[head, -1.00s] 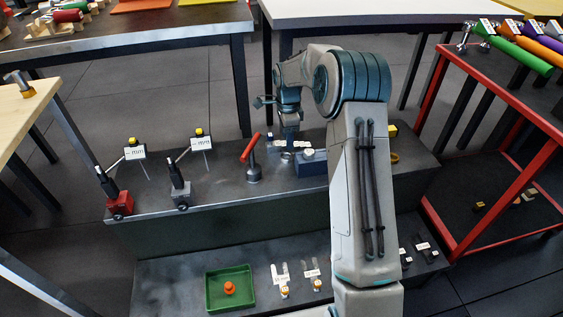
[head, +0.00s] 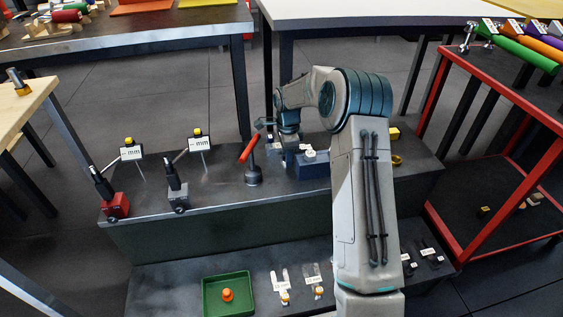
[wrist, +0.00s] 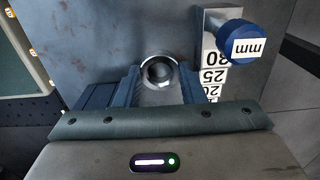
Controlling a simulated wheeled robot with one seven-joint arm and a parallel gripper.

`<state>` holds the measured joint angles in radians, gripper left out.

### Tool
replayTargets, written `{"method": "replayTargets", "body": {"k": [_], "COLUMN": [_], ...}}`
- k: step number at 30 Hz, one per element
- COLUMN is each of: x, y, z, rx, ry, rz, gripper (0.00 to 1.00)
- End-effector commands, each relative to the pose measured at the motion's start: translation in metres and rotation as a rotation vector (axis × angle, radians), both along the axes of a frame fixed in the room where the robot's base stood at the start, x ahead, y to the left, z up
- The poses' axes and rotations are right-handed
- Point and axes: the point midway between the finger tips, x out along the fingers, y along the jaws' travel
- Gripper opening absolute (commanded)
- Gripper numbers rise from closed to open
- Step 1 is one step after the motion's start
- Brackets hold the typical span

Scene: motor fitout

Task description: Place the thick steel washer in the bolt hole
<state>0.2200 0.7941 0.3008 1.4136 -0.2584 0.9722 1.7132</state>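In the wrist view a shiny steel ring (wrist: 158,55), which looks like the washer, shows a dark round opening. My gripper (wrist: 159,78) has its two blue-grey fingers on either side of this ring. Whether the fingers press on it or stand just apart from it I cannot tell. In the head view my gripper (head: 289,151) is low over the grey bench, close to the left of a blue block (head: 312,171) and partly hidden by my arm. The bolt hole cannot be made out for sure.
A blue cylinder marked mm (wrist: 246,43) and number labels (wrist: 213,75) stand close to the right of the fingers in the wrist view. A red-handled tool (head: 253,175) stands to the left on the bench. A green tray (head: 228,293) lies on the lower step.

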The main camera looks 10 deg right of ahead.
Motion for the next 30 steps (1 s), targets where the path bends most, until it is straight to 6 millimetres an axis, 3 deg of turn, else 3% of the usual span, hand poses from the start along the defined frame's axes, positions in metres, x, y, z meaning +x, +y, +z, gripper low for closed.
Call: {"method": "replayTargets", "body": {"k": [5, 11, 14, 24, 30], "x": [0.000, 0.000, 0.000, 0.000, 0.000], "y": [0.000, 0.000, 0.000, 0.001, 0.000], "z": [0.000, 0.003, 0.016, 0.082, 0.100], "rx": [0.000, -0.001, -0.001, -0.001, -0.001], "ry": [0.000, -0.001, -0.001, -0.002, -0.001], "rz": [0.000, 0.000, 0.000, 0.001, 0.002], "gripper": [0.07, 0.07, 0.07, 0.07, 0.07]}}
